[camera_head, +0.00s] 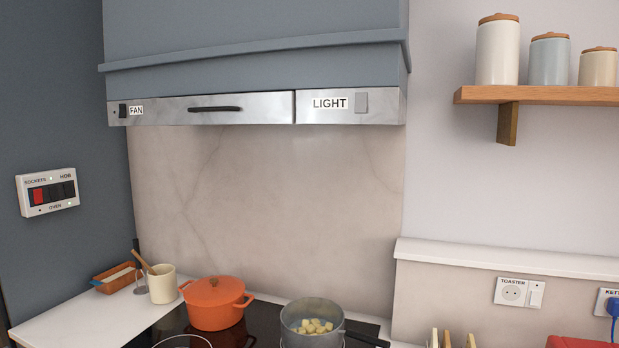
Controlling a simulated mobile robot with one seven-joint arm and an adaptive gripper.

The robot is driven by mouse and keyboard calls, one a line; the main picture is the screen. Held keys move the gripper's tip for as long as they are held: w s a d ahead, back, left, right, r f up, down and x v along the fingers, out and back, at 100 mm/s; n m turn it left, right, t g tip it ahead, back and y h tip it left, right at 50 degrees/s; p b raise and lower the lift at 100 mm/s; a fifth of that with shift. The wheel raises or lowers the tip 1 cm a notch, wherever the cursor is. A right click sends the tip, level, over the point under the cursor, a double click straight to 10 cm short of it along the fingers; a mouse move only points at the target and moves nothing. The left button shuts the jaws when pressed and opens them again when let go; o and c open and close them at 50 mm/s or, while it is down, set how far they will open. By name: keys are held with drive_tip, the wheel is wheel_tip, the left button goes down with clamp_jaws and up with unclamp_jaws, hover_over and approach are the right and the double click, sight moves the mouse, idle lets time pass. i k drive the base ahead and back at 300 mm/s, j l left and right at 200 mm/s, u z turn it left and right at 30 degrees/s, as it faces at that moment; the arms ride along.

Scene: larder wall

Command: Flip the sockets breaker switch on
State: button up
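A white breaker box (47,206) is fixed to the dark grey wall at the far left. Small indicator lights sit by the labels, at least one by HOB looking lit. The exact tilt of each switch is too small to tell. My gripper is not in this view.
A hood panel with FAN and LIGHT switches (361,103) hangs above the hob. An orange pot (215,304), a grey pan (312,322), a cream crock (162,284) and an orange dish (117,278) stand below. The wall around the breaker box is clear.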

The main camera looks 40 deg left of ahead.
sight(37, 193)
drive_tip(key=u, duration=2.5)
drive_tip(key=i+j+u, duration=0.15)
drive_tip(key=i+j+z, duration=0.15)
drive_tip(key=i+j, duration=0.8)
drive_tip(key=i, duration=0.25)
drive_tip(key=i+j, duration=0.25)
drive_tip(key=i, duration=0.25)
drive_tip(key=i+j, duration=0.2)
drive_tip(key=i, duration=0.3)
drive_tip(key=i+j, duration=0.25)
drive_tip(key=i, duration=0.25)
drive_tip(key=i+j, duration=0.25)
drive_tip(key=i, duration=0.25)
